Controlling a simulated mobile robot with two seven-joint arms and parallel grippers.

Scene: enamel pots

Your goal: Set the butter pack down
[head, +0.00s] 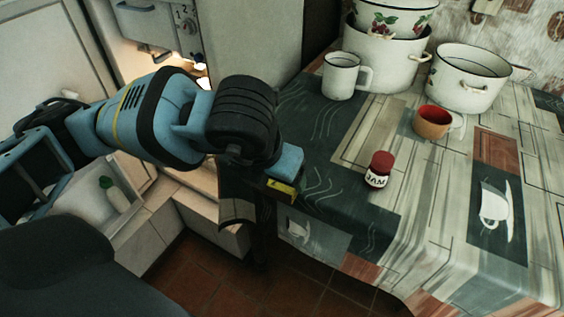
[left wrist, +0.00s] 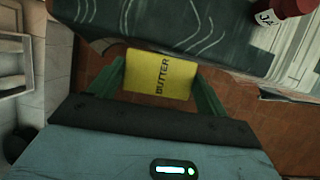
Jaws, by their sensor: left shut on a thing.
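The butter pack (left wrist: 160,75) is a yellow block with "BUTTER" printed in dark letters. In the left wrist view it lies between the two green fingers of my left gripper (left wrist: 162,88), which is shut on it. In the head view a small yellow part of the butter pack (head: 281,188) shows under the blue gripper, at the table's left edge. From the wrist, most of the pack appears over the floor, with its far edge against the tablecloth's border. I cannot tell whether it touches the table. My right gripper is not in view.
The table's patterned cloth (head: 340,215) is bare near its left edge. A red-lidded jam jar (head: 378,170) stands right of the gripper. Behind are a white mug (head: 340,78), an orange cup (head: 432,122), a wide enamel pot (head: 468,85) and stacked pots (head: 385,60).

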